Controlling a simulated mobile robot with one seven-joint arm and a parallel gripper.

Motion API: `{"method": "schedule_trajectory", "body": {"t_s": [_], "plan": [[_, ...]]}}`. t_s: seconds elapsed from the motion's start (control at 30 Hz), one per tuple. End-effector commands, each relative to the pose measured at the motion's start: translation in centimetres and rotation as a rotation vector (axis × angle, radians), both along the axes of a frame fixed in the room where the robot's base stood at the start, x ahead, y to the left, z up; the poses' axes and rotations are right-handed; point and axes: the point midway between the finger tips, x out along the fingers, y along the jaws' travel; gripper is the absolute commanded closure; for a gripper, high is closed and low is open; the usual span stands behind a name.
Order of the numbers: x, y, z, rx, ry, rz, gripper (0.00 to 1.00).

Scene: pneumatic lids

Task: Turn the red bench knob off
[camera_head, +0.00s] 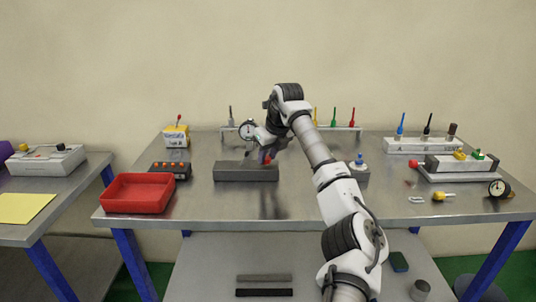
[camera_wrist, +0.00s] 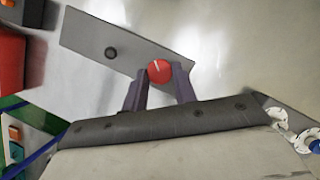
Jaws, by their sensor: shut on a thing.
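The red bench knob (camera_wrist: 157,70) is round, with a short white line on its face that points up and slightly left in the wrist view. It sits on the grey block (camera_wrist: 88,38), near one end. My gripper (camera_wrist: 159,84) has a purple-grey finger on each side of the knob and is shut on it. In the head view the knob shows as a small red patch (camera_head: 265,157) beside my gripper (camera_head: 268,152), partly hidden by it. The grey block (camera_head: 246,174) rests in the middle of the bench.
A red tray (camera_head: 138,205) and a box with orange buttons (camera_head: 170,170) stand left of the block. A grey-and-white fixture (camera_head: 455,168) stands right. The bench front is mostly clear.

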Motion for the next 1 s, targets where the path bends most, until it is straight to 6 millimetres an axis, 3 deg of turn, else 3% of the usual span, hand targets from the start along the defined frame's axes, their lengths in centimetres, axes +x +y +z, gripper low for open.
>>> {"method": "schedule_trajectory", "body": {"t_s": [0.47, 1.0], "plan": [[-0.11, 0.08, 0.01, -0.003, -0.001, -0.125, 0.95], [-0.20, 0.58, 0.02, -0.003, -0.004, -0.613, 0.95]]}}
